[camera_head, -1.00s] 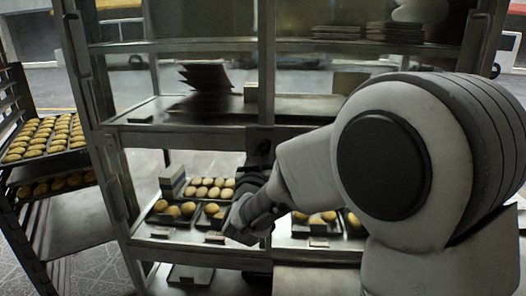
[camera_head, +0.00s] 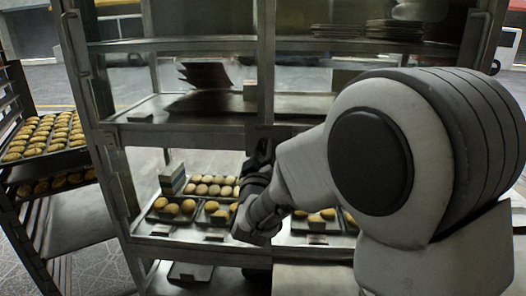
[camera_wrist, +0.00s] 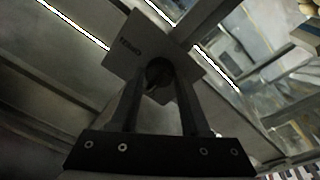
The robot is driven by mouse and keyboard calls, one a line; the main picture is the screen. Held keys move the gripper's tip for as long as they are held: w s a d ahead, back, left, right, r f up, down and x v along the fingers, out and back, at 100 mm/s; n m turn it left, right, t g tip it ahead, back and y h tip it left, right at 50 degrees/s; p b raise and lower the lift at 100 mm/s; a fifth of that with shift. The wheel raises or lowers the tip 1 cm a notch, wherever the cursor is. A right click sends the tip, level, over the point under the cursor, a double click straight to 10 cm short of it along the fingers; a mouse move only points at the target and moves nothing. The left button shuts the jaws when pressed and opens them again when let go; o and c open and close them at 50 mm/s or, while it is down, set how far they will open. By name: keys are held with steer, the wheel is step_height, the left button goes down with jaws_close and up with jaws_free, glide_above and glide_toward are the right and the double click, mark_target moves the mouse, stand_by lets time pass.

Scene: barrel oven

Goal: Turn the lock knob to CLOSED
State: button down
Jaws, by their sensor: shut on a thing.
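The lock knob (camera_wrist: 158,74) is a dark round knob in the middle of the wrist view, on a dark square plate (camera_wrist: 132,44) with small lettering. The plate is tilted in that view, and the lettering is too dim to read surely. My gripper (camera_wrist: 161,68) has one finger on each side of the knob and is shut on it. The fingers partly cover the knob, so its exact setting cannot be told. In the head view my arm reaches to the middle post of the glass-fronted oven cabinet (camera_head: 190,135), and my wrist hides the knob there.
Trays of round buns (camera_head: 210,186) lie on the cabinet's lower shelf behind my wrist. Dark stacked trays (camera_head: 205,75) stand on a shelf above. A rack with a tray of buns (camera_head: 45,134) stands at the left. Patterned floor shows at lower left.

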steer(key=shift+c, duration=1.9)
jaws_free()
steer(key=s+f+b, duration=0.2)
steer(key=s+b, duration=0.4)
steer(key=s, duration=1.1)
steer(key=shift+a+f, duration=0.3)
steer(key=shift+s, duration=0.1)
steer(key=shift+r, duration=0.1)
